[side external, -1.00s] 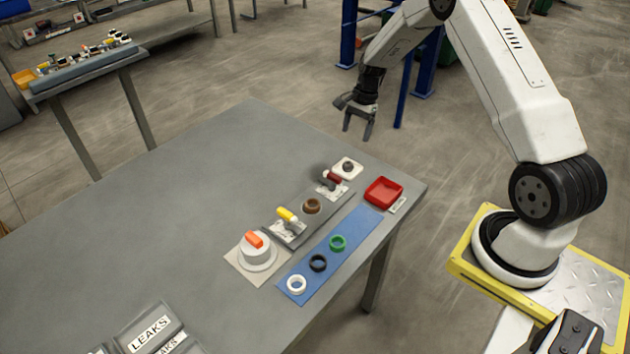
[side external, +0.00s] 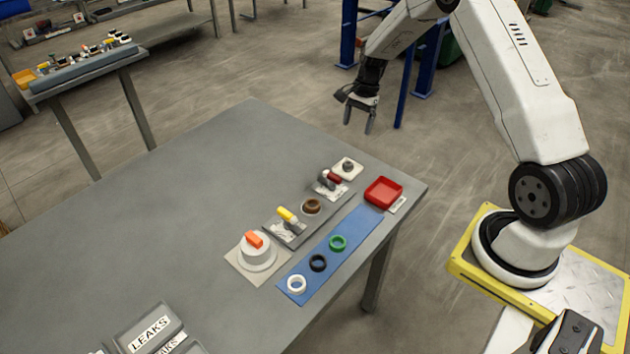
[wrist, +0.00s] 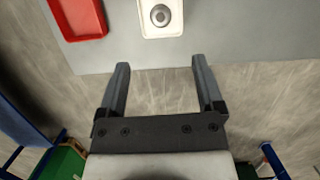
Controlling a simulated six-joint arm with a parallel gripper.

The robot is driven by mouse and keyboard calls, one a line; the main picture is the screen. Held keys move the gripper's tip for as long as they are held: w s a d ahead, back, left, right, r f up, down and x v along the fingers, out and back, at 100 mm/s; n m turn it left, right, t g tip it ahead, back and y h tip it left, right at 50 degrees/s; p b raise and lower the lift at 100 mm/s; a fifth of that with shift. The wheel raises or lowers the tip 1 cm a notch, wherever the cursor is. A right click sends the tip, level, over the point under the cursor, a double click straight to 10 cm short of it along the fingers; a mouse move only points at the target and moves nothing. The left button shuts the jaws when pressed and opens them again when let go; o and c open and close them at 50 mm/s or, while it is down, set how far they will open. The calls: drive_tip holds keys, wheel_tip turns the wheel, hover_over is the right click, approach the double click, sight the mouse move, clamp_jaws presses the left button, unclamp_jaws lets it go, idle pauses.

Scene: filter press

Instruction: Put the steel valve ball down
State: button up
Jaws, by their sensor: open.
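The steel valve ball (side external: 347,165) sits on a small white square holder (side external: 341,174) near the far right end of the work table. In the wrist view the ball (wrist: 160,15) rests in the middle of the white holder (wrist: 174,31) at the top of the picture. My gripper (side external: 357,130) hangs in the air behind the holder, apart from the ball. In the wrist view my gripper (wrist: 160,80) has its two fingers spread wide with nothing between them.
A red tray (side external: 384,192) stands right of the holder. A blue mat (side external: 359,227) carries several rings.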

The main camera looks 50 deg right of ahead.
drive_tip(key=s+a+r+n+h, duration=0.1)
drive_tip(key=s+a+r+n, duration=0.25)
drive_tip(key=a, duration=0.35)
drive_tip(key=s+a+r+n+h, duration=0.1)
drive_tip(key=s+a+r+n, duration=0.3)
drive_tip(key=a, duration=0.3)
drive_tip(key=s+a+r+n+t+h, duration=0.1)
drive_tip(key=s+a+n+t, duration=0.1)
drive_tip(key=s+a+n, duration=0.6)
drive_tip(key=shift+s+a+r+n+t, duration=0.15)
drive_tip(key=shift+s+r+n+t, duration=0.2)
drive_tip(key=shift+s+n, duration=0.65)
